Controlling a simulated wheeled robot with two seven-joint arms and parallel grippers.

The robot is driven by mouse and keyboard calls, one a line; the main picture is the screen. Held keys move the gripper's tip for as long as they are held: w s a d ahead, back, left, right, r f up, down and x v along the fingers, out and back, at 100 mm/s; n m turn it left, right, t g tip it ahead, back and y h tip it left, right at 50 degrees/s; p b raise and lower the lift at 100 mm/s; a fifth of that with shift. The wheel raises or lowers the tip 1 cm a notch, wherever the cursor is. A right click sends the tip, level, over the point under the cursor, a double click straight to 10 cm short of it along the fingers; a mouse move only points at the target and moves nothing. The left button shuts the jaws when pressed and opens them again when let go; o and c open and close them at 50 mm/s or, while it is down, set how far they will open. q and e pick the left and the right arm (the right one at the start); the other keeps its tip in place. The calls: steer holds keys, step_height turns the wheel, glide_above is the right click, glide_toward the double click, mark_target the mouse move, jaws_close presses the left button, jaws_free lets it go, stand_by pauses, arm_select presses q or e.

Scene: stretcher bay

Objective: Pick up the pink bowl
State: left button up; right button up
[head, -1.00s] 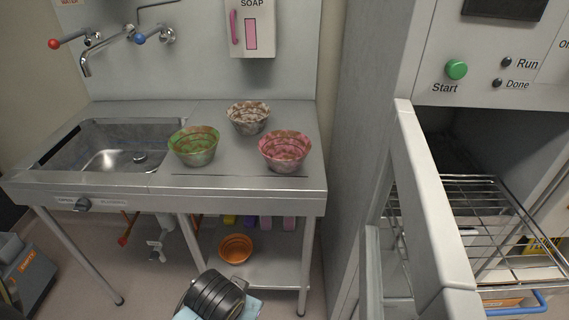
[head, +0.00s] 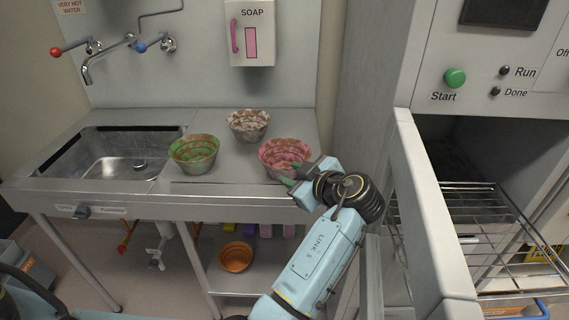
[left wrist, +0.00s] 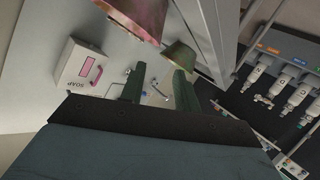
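The pink bowl (head: 284,152) stands upright at the front right of the steel counter, with a green bowl (head: 194,153) to its left and a brown-and-white bowl (head: 249,125) behind. My left gripper (head: 300,173) is at the pink bowl's front right side, close to its wall; whether it touches cannot be told. In the left wrist view its two fingers (left wrist: 158,85) stand apart with nothing held between them. The pink bowl (left wrist: 147,14) shows there at the top edge, partly cut off, and a greenish-brown bowl (left wrist: 181,56) shows past the fingers. My right gripper is not in view.
A sink (head: 125,155) fills the counter's left part. A soap dispenser (head: 251,33) hangs on the wall behind. On the right stands a cabinet with an open door (head: 420,210) and a wire rack (head: 480,230), close to my left arm. An orange bowl (head: 236,257) sits on the lower shelf.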

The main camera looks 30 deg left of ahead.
arm_select(q)
steer(key=x, duration=0.7)
steer(key=shift+w+a, duration=0.2)
steer(key=shift+a, duration=0.15)
steer(key=x, duration=0.5)
steer(key=shift+w+f, duration=0.2)
steer(key=shift+w, duration=0.05)
jaws_close()
